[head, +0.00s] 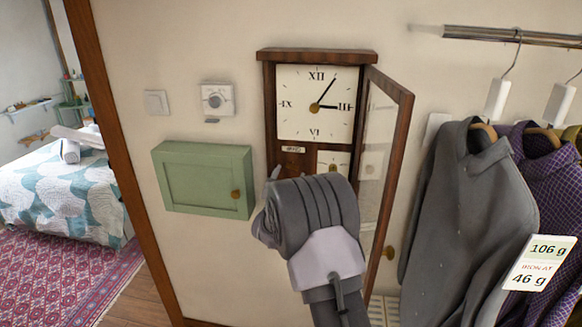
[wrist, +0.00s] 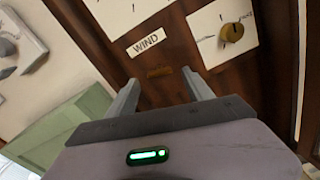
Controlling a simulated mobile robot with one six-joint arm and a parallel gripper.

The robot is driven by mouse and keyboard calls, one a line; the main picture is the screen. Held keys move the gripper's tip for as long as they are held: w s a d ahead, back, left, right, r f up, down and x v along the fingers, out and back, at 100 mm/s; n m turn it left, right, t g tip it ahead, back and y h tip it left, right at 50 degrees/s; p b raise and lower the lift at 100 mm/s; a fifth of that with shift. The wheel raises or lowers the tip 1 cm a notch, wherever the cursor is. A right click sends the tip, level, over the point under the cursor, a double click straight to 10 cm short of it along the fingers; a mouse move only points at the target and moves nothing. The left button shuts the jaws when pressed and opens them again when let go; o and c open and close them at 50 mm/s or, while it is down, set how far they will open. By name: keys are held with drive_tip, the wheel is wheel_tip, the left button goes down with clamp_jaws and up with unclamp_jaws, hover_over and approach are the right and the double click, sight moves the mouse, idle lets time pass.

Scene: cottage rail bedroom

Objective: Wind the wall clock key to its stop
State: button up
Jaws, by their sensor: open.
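The wall clock (head: 270,105) has a dark wood case and a white dial, with its glazed door (head: 391,150) swung open to the right. In the wrist view a WIND label (wrist: 144,40) sits above a small brown bar (wrist: 158,71), which appears to be the winding key. A brass knob (wrist: 232,32) on a small white dial is to its upper right. My gripper (wrist: 160,77) is open, its fingertips on either side of the key with gaps. Whether they reach its depth is unclear. My wrist hides the key in the head view.
A green wall cabinet (head: 203,179) is left of my gripper, below a thermostat (head: 217,98) and a light switch (head: 156,102). Jackets (head: 470,215) hang from a rail (head: 510,36) at the right, close to the open clock door.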

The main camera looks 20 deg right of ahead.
sight(292, 167)
drive_tip(key=x, duration=0.4)
drive_tip(key=shift+w+d, duration=0.25)
drive_tip(key=shift+w, duration=0.1)
clamp_jaws()
